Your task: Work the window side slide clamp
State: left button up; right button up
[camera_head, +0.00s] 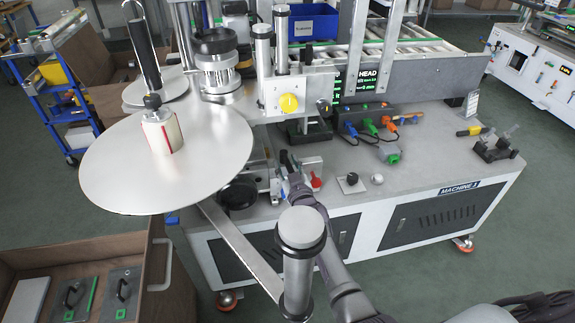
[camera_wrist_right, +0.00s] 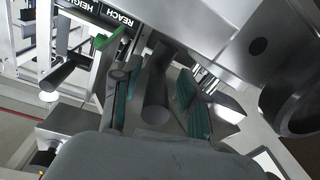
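My right gripper (camera_head: 291,168) reaches in from below to the small metal slide assembly (camera_head: 312,163) at the front of the labelling machine. In the right wrist view its two teal-padded fingers (camera_wrist_right: 158,88) are apart. A dark grey rounded handle (camera_wrist_right: 155,108) stands between them, seemingly a clamp handle. A gap shows beside it, and I cannot tell whether either pad touches it. A second dark handle (camera_wrist_right: 62,70) and a green-topped part (camera_wrist_right: 112,42) lie left of the fingers, by plates marked REACH and HEIGHT. Which clamp is the window side one is unclear. My left gripper is not in view.
A large silver reel disc (camera_head: 215,160) and an upright metal roller (camera_head: 299,255) stand close to my right arm.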

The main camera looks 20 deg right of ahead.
jog(key=shift+s+d, duration=0.1)
jog(key=s+a, duration=0.1)
jog(key=s, duration=1)
jog(key=shift+s, duration=0.4)
jog(key=shift+f, duration=0.1)
